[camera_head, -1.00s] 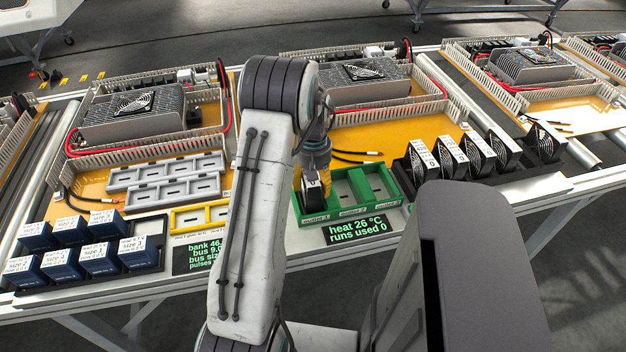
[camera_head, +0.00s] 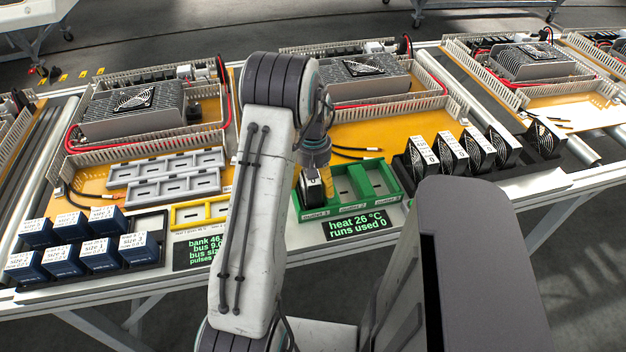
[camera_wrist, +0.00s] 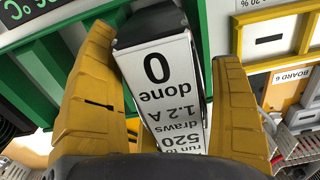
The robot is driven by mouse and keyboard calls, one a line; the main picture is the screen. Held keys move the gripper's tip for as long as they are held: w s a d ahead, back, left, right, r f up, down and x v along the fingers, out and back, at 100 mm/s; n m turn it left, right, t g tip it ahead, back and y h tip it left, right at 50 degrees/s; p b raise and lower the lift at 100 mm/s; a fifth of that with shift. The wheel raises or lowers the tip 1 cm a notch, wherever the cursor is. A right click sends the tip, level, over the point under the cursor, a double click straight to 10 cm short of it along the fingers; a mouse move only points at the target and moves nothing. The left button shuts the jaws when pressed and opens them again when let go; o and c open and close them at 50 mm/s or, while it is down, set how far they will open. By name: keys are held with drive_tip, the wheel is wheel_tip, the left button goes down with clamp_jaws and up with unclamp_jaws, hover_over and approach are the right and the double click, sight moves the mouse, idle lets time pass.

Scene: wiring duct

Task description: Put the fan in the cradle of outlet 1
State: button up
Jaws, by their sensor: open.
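The fan (camera_head: 312,190) is a dark box with a white label. It stands at the left compartment of the green cradle (camera_head: 372,205), behind the label outlet 1. In the wrist view the fan (camera_wrist: 163,75) shows its printed label, slightly tilted in the picture, beside the green cradle wall (camera_wrist: 22,95). My gripper (camera_head: 317,172) is over the fan from above. Its yellow fingers (camera_wrist: 168,85) are open on either side of it, with a visible gap on the right. My arm partly hides the spot, and how deep the fan sits cannot be told.
More fans (camera_head: 480,150) stand in a dark rack to the right. A display (camera_head: 358,226) reads heat 26 °C, runs used 0. Blue-sided blocks (camera_head: 75,245) and a yellow cradle (camera_head: 190,215) are to the left. A black cable (camera_head: 358,152) lies behind the green cradle.

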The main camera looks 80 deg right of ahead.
drive_tip(key=shift+r, duration=0.1)
wheel_tip(320, 180, up, 10)
drive_tip(key=shift+d+r+b, duration=0.1)
drive_tip(key=shift+r+b, duration=0.05)
drive_tip(key=shift+b, duration=0.75)
drive_tip(key=shift+r, duration=0.95)
drive_tip(key=w+a+r+n+h, duration=0.1)
drive_tip(key=w+a+r+n, duration=0.2)
drive_tip(key=w+a, duration=0.8)
drive_tip(key=w+a+r+n, duration=0.3)
drive_tip(key=w+a, duration=0.6)
drive_tip(key=w, duration=0.4)
drive_tip(key=w+a+n+t, duration=0.2)
drive_tip(key=a+n, duration=0.2)
drive_tip(key=a, duration=0.9)
drive_tip(key=s+a+f+n+t+y, duration=0.1)
drive_tip(key=s+a, duration=0.4)
drive_tip(key=a, duration=0.7)
drive_tip(key=shift+s+a+f+n, duration=0.25)
drive_tip(key=shift+a+f+n, duration=0.15)
drive_tip(key=shift+n, duration=0.9)
